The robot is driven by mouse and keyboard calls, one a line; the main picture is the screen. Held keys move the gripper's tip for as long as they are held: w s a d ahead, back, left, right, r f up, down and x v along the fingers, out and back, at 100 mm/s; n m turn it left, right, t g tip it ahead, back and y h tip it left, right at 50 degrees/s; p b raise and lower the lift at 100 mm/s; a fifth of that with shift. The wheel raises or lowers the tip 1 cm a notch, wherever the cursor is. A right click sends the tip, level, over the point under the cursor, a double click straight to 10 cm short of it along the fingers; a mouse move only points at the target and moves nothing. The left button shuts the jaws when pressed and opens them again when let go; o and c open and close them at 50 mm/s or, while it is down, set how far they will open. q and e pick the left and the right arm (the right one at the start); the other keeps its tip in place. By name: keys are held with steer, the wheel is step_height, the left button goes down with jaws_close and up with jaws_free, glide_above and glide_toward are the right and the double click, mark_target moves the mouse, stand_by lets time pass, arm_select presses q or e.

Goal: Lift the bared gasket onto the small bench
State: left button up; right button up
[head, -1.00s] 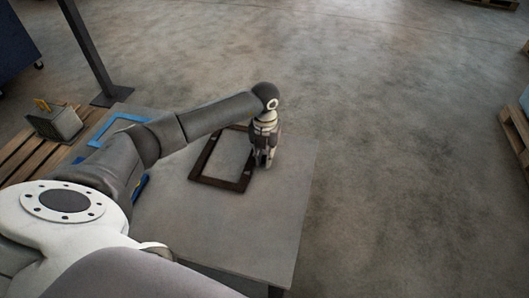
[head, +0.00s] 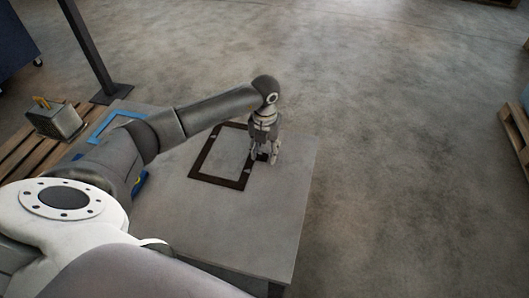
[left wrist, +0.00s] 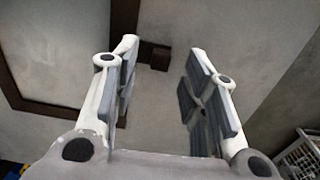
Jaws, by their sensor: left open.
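The gasket (head: 217,184), a dark rectangular frame with an open middle, lies flat on the grey bench top (head: 255,225). In the left wrist view its dark bar (left wrist: 124,18) runs behind the left finger, and a small dark tab juts out between the fingertips. My left gripper (head: 264,158) points down at the gasket's right side. Its two fingers (left wrist: 163,47) are spread apart with nothing clamped between them, near the tab. The fingers hide part of the gasket's right edge. My right gripper is not in view.
A grey metal block (head: 55,121) with a yellow handle sits on a wooden pallet (head: 22,147). A dark post (head: 88,45) stands behind.

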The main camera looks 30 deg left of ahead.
arm_select(q)
step_height(320, 180, up, 11)
stand_by(0.3)
steer(key=shift+s+f, duration=0.1)
steer(key=shift+f, duration=0.05)
